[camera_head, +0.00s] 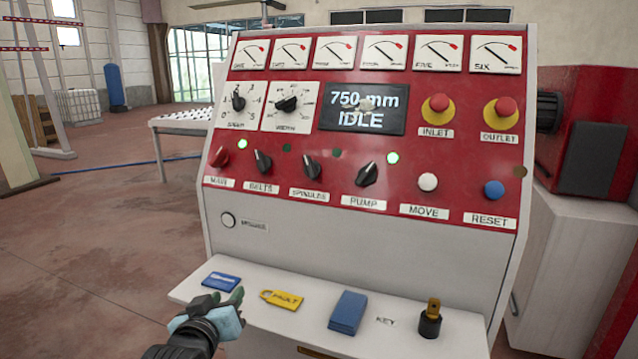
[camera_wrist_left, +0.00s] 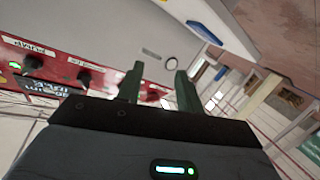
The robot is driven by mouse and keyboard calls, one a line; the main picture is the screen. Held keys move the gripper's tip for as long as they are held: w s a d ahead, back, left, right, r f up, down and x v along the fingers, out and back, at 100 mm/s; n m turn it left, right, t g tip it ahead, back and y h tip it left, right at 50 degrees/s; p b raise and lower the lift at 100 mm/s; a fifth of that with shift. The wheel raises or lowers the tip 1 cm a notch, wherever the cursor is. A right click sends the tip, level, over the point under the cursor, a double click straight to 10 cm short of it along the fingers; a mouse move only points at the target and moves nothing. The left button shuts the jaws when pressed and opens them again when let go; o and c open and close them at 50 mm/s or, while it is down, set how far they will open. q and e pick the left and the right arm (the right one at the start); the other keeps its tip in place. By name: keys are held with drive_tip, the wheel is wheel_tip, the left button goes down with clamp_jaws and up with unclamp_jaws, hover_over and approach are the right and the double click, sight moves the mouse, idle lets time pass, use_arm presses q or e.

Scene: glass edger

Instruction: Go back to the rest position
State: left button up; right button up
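My left gripper (camera_head: 224,301) is at the lower left in the head view, over the left end of the console's pale shelf, close to a blue card (camera_head: 221,281). In the left wrist view its two dark green fingers (camera_wrist_left: 159,84) stand apart with nothing between them, so it is open and empty. The control console (camera_head: 300,245) fills the middle of the head view, with a red panel of gauges, knobs and buttons. Its display (camera_head: 361,121) reads 750 mm IDLE. My right gripper is not in view.
On the shelf lie a yellow FAULT tag (camera_head: 282,299), a blue pad (camera_head: 347,312) and a key (camera_head: 431,318) in a black base. A red machine with a dark motor (camera_head: 597,160) stands at right. Open floor (camera_head: 90,250) lies left, with a table (camera_head: 182,122) behind.

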use_arm(q)
drive_tip(key=s+a+f+m+g, duration=0.1)
drive_tip(key=s+f, duration=0.3)
drive_tip(key=f, duration=0.4)
drive_tip(key=s+f+m+g, duration=0.1)
drive_tip(key=s+f, duration=0.3)
drive_tip(key=f, duration=0.4)
drive_tip(key=s+a+f+m+g, duration=0.1)
drive_tip(key=s+f+g, duration=0.1)
drive_tip(key=s+f, duration=0.7)
drive_tip(key=s+a+f+m+g, duration=0.1)
drive_tip(key=s+f+g, duration=0.1)
drive_tip(key=s+f, duration=0.8)
drive_tip(key=s, duration=0.6)
drive_tip(key=shift+m+h, duration=0.4)
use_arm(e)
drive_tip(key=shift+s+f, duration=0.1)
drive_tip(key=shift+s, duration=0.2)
